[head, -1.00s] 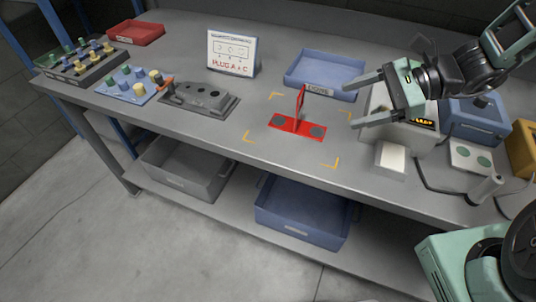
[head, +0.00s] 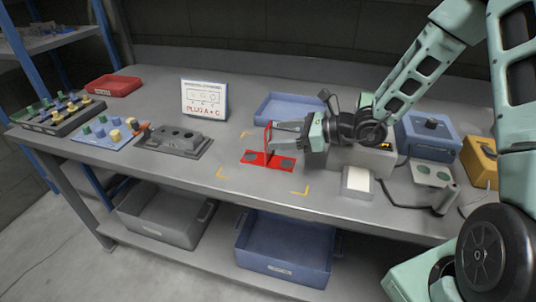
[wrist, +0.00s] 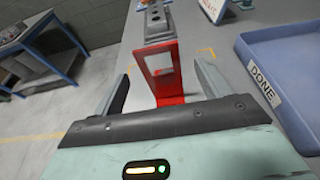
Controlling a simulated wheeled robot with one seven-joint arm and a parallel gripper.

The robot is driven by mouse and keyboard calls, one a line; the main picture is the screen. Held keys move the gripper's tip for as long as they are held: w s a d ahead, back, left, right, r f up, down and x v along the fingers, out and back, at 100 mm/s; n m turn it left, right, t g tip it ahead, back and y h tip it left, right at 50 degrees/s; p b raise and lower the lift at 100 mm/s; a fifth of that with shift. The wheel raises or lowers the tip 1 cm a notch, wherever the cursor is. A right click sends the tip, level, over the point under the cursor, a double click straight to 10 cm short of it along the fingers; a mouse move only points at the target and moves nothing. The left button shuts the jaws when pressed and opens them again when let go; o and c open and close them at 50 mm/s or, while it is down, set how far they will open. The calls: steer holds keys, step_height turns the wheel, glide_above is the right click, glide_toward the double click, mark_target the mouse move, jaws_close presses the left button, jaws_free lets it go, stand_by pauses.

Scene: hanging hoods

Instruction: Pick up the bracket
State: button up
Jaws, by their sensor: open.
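The red bracket (head: 267,160) stands on the table inside yellow corner marks, with a flat base bearing grey pads and an upright plate. In the wrist view the bracket's upright plate (wrist: 161,76), with a window in it, rises ahead between my fingers. My gripper (head: 277,138) is open at the plate, reaching in from the right. In the wrist view my gripper (wrist: 160,82) has one finger to each side of the plate, with gaps visible. Part of the bracket's base is hidden by the gripper body in the wrist view.
A blue DONE tray (wrist: 262,82) lies close on the right in the wrist view, behind the bracket in the head view. A grey fixture block (head: 175,140) and a sign (head: 204,98) stand left. A small white-topped box (head: 357,182) sits right of the bracket.

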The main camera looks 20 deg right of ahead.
glide_above(262, 158)
steer(key=shift+f, duration=0.95)
steer(key=shift+s, duration=0.1)
steer(key=c, duration=1.5)
jaws_close()
steer(key=shift+r, duration=0.15)
